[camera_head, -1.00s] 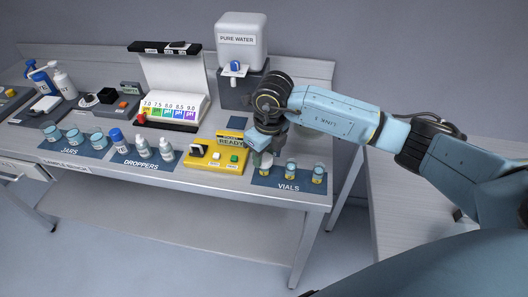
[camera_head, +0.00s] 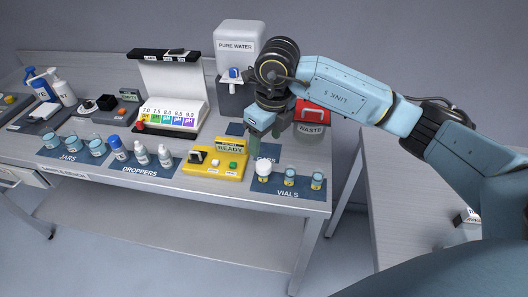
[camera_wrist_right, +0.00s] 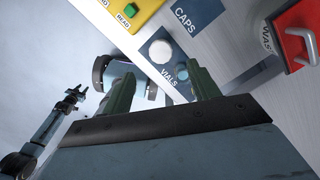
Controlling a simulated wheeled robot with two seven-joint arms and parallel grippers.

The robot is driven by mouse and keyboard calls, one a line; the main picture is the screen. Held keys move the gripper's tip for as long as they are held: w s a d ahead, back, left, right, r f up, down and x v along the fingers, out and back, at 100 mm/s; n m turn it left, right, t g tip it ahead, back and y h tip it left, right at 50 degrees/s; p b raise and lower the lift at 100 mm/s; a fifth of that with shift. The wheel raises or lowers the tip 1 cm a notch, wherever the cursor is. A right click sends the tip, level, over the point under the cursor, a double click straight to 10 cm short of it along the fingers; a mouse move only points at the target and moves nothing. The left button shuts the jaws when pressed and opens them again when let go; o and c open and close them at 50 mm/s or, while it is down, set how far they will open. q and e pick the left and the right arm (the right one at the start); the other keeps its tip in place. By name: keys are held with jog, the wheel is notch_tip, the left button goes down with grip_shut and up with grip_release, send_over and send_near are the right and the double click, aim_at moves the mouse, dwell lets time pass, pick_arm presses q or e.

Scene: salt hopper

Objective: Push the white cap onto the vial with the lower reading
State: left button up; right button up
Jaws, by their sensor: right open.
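Several small vials stand in a row on the dark VIALS mat (camera_head: 288,194). The left vial (camera_head: 264,177) has the white cap (camera_head: 263,166) on top; whether it is fully seated I cannot tell. My right gripper (camera_head: 264,134) is open and empty, above and behind the capped vial. In the right wrist view the white cap (camera_wrist_right: 161,51) shows beyond the open fingers. My left gripper (camera_wrist_right: 76,95) shows small there.
The CAPS mat (camera_head: 268,152) lies behind the vials, partly hidden by my gripper. A yellow reader (camera_head: 213,164) stands left of them. A red-lidded WASTE bin (camera_head: 312,119) is behind right. The pure-water tank (camera_head: 238,50) stands at the back.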

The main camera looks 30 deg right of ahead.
jog(key=r, duration=0.5)
jog(key=shift+s+d, duration=0.15)
jog(key=shift+s, duration=0.15)
jog(key=shift+f, duration=0.1)
